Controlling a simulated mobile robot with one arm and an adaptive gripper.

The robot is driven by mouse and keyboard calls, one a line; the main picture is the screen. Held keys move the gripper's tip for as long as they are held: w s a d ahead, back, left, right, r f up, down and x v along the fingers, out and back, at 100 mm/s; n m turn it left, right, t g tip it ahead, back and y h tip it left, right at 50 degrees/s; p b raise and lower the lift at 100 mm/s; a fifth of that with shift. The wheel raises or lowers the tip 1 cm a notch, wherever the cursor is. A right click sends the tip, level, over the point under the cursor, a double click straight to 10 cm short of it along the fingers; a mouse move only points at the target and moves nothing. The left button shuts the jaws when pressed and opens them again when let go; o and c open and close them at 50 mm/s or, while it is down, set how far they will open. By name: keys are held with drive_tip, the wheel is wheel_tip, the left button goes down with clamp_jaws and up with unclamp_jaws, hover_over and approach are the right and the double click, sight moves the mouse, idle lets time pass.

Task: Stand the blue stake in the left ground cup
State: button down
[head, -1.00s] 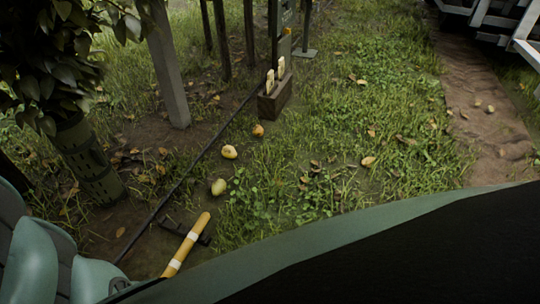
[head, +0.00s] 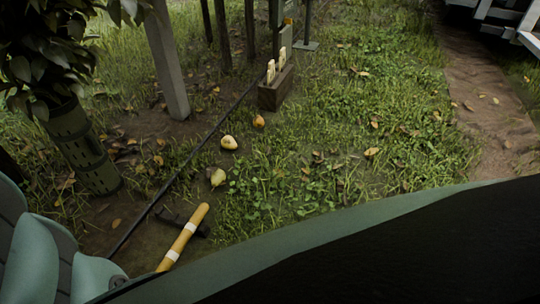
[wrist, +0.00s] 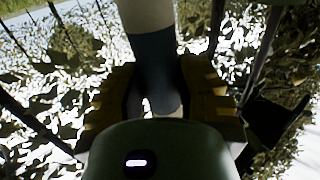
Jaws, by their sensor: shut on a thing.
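The blue stake (wrist: 155,72) shows in the wrist view as a dark blue round bar with a white section above it. My gripper (wrist: 156,95) has its yellow-brown finger pads on both sides of the blue part and is shut on it. In the head view neither the gripper nor the blue stake shows. I cannot make out the left ground cup in either view.
A yellow bar with white bands (head: 186,236) rests by a dark bracket at lower left. Pears (head: 228,142) lie on the grass. Grass at centre right is open.

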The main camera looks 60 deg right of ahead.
drive_tip(key=shift+w, duration=0.1)
drive_tip(key=c, duration=0.6)
unclamp_jaws()
drive_tip(key=shift+c, duration=0.2)
drive_tip(key=shift+f, duration=0.1)
drive_tip(key=p+v, duration=0.1)
drive_tip(key=v, duration=0.6)
idle(0.4)
